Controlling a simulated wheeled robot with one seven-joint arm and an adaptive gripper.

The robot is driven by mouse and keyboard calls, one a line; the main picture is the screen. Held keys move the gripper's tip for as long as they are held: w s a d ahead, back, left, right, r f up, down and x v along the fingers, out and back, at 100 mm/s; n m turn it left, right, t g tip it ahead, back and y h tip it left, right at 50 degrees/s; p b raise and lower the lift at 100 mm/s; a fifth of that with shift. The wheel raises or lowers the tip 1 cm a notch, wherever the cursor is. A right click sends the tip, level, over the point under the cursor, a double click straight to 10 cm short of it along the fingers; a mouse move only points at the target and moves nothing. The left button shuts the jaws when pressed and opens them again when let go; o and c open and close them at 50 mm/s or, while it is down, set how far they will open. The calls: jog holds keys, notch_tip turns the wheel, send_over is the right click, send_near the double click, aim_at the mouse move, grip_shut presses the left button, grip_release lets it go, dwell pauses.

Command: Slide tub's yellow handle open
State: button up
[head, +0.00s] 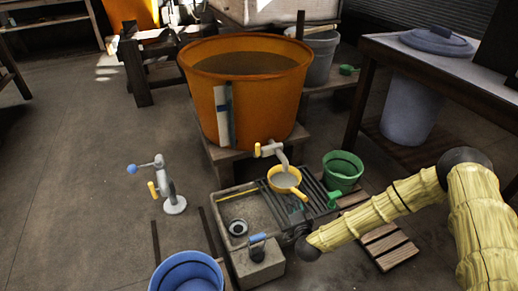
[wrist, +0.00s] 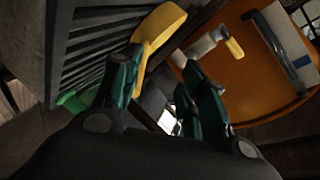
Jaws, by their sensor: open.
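The orange tub (head: 245,95) stands on a low wooden stand; it also shows in the wrist view (wrist: 225,85). A pale tap juts from its lower front with a short yellow handle (head: 258,150), which also shows in the wrist view (wrist: 235,48). A yellow-rimmed bowl (head: 284,180) sits below the tap on the slatted grate; its yellow edge shows near my left finger in the wrist view (wrist: 160,32). My gripper (wrist: 160,75) is open, teal fingers apart, with nothing clearly held. It is low beside the grate, apart from the handle.
A stone basin (head: 235,205) with a blue-handled lever (head: 257,240) lies left of the grate. A green bucket (head: 342,170) stands right of it. A grey standpipe (head: 172,195) and a blue bucket (head: 188,270) are at left. A table (head: 425,60) is at right. Floor at far left is clear.

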jog(key=w+a+r+n+y+b, duration=0.25)
jog(key=w+a+n, duration=0.25)
jog(key=w+n, duration=0.25)
jog(key=n+y+b, duration=0.1)
jog(key=n+y, duration=0.4)
jog(key=n, duration=0.5)
send_near(259, 147)
jog(key=b+x, duration=0.5)
jog(key=x, duration=0.5)
jog(key=shift+w+a, duration=0.3)
jog(key=shift+w, duration=0.25)
jog(key=shift+c, duration=0.2)
grip_shut()
